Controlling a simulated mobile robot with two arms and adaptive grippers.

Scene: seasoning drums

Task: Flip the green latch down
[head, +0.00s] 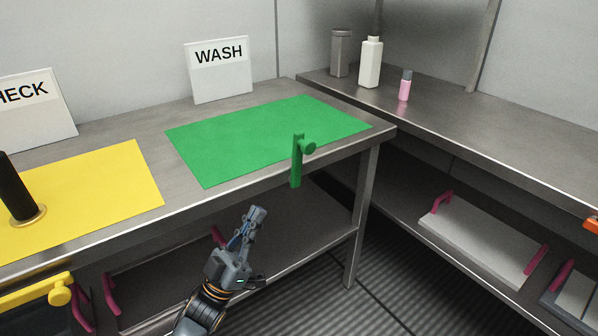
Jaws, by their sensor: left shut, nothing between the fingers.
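The green latch (297,162) is at the front edge of the steel table, in front of the green mat. My right gripper does not show.
A green mat (250,140) and a yellow mat (120,185) lie on the table (150,130). A black-handled object (17,188) stands on the yellow mat. A yellow latch (40,293) is at the lower left. Bottles stand on the right counter (470,125). Pink-handled trays (480,245) sit below.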

